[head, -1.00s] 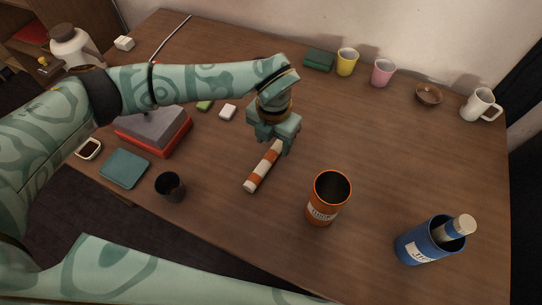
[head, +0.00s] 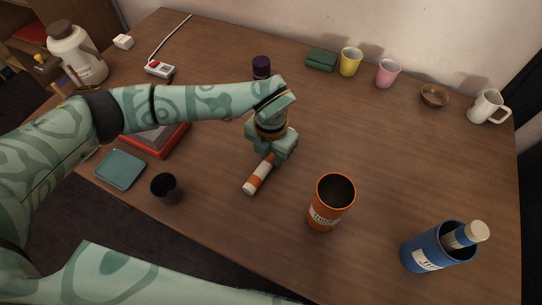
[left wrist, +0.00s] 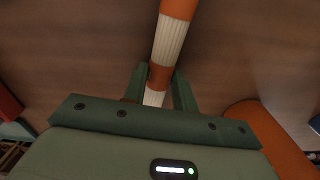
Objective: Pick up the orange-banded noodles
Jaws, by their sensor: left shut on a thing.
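The orange-banded noodles (head: 258,177) are a slim white roll with orange bands, lying or held just at the table top in the middle of the head view. My left gripper (head: 268,152) is over the far end of the roll and hides that end. In the left wrist view the roll (left wrist: 169,40) runs between the two fingers of the gripper (left wrist: 160,88), which are shut on it. I cannot tell whether the roll is clear of the table. My right gripper is not in view.
An orange canister (head: 325,218) stands right of the roll, and a blue canister (head: 422,254) holding a blue-and-white roll (head: 474,234) stands farther right. A dark cup (head: 166,191) is at left. Cups (head: 350,64) and a bowl (head: 434,97) line the back. The table's middle right is clear.

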